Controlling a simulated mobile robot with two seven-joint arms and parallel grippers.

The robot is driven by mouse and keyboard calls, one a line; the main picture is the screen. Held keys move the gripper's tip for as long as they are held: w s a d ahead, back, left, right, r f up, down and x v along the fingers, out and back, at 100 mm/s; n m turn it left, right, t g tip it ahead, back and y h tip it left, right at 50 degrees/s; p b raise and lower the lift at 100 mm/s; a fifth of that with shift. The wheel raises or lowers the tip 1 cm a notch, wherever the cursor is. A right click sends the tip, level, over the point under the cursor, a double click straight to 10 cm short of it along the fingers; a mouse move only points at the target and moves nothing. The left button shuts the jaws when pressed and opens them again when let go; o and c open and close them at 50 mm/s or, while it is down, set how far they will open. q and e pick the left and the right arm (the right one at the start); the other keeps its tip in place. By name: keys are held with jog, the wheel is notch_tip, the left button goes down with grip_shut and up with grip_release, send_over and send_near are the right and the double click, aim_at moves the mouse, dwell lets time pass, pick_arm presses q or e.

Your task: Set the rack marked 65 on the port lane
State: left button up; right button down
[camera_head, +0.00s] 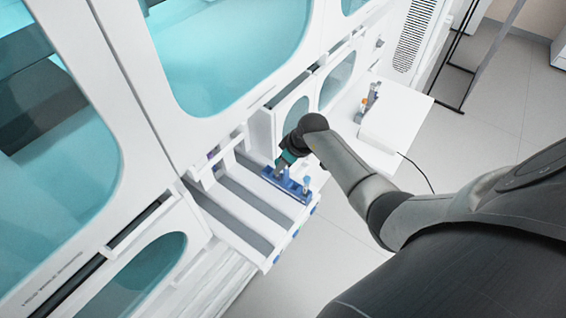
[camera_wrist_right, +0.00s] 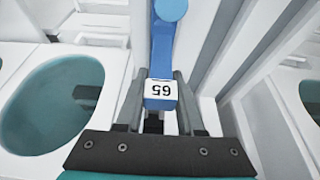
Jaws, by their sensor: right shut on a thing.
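The blue rack (camera_head: 292,187) carries a white label reading 65, upside down in the right wrist view (camera_wrist_right: 160,90). My right gripper (camera_head: 283,166) is shut on its labelled end; the fingers (camera_wrist_right: 160,100) lie on either side of it. The rack is at the right side of the white lane tray (camera_head: 262,222), along its far-right lane. I cannot tell whether it rests in the lane or hangs just above it. A blue-capped tube (camera_head: 306,182) stands at its outer end. No lane marking is legible. My left gripper is out of view.
The tray juts from the white machine with grey lanes (camera_head: 247,192) to the left of the rack. A white side table (camera_head: 411,107) beyond my right arm holds small items (camera_head: 371,96) and a white box (camera_head: 390,127). An open machine door (camera_head: 290,118) stands close behind the gripper.

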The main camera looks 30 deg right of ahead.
jog(key=shift+f, duration=0.15)
jog(key=shift+c, duration=2.2)
grip_release()
jog(key=shift+s+d+r, duration=0.15)
jog(key=shift+s+r, duration=0.05)
jog(key=shift+r, duration=0.45)
jog(key=p+v, duration=0.2)
jog(key=v, duration=1.2)
jog(key=shift+p, duration=0.35)
jog(key=shift+s+f, duration=0.1)
jog(key=shift+f, duration=0.05)
